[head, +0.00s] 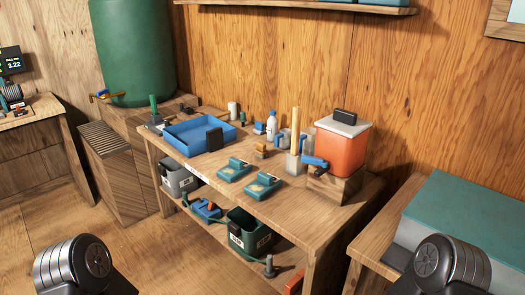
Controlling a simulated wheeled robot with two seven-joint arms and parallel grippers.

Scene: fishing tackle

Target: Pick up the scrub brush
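I cannot identify the scrub brush with certainty at this size. A small yellow-brown block (261,148) on the wooden workbench (335,215), behind the teal boxes, could be it. A green upright handle on a dark base (154,112) at the bench's left end is another brush-like thing. Nothing is touching either one. Parts of my two arms show at the bottom left and bottom right corners, well short of the bench. Neither gripper is in view.
A blue tray (168,140), two teal boxes (234,170), bottles and an orange container (341,150) crowd the bench top. Bins (250,236) stand on the shelf below. The bench's front right corner is clear. A teal-topped chest (465,215) stands at right.

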